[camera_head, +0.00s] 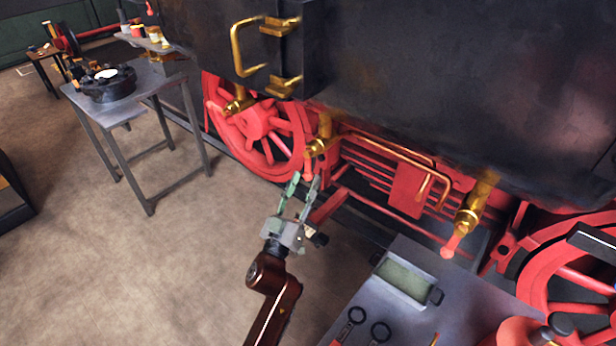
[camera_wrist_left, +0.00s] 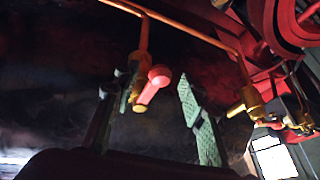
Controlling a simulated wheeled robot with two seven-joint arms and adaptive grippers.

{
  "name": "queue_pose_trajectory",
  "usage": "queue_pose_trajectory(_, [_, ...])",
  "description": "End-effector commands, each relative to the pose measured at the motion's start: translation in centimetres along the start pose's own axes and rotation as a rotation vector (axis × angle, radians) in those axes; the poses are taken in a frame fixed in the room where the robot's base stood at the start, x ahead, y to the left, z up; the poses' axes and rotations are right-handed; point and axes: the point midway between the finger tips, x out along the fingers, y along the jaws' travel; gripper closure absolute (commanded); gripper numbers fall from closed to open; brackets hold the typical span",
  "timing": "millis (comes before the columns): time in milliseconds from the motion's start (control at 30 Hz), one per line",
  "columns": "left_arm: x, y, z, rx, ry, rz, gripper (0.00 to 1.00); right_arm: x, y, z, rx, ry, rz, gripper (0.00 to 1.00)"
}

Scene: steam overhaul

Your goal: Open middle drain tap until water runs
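The middle drain tap (camera_head: 318,146) is a brass fitting under the dark boiler, in front of the red frame. My left gripper (camera_head: 304,184) is just below it with its fingers spread. In the left wrist view, the tap's red handle (camera_wrist_left: 152,88) shows between the two green-grey fingers of my left gripper (camera_wrist_left: 160,103), with no clear contact. The handle hangs aslant below its brass body (camera_wrist_left: 138,70). I see no running water. My right gripper is not recognisable in either view.
Other brass taps sit at left (camera_head: 236,104) and right (camera_head: 467,217), the right one with a red handle. A metal table (camera_head: 150,82) stands at left. A grey bench (camera_head: 400,312) with a tray (camera_head: 405,279) is in front. The floor between is clear.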

Motion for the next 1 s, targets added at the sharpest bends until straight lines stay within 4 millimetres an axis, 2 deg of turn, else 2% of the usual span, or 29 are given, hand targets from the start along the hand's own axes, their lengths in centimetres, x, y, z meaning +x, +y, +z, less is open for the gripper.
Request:
queue_pose_trajectory(200, [2.2,-0.1,0.2,0.002,-0.001,0.000,0.62,-0.7,0.1,-1.1,0.006,0.000,0.000,0.61])
queue_pose_trajectory(567, [2.6,-0.1,0.1,0.000,-0.002,-0.001,0.62,-1.0,0.1,-1.5,0.007,0.001,-0.001,0.61])
queue_pose_trajectory(1000, [2.6,-0.1,0.1,0.000,-0.002,-0.001,0.93,-1.0,0.0,-1.5,0.007,0.003,-0.001,0.61])
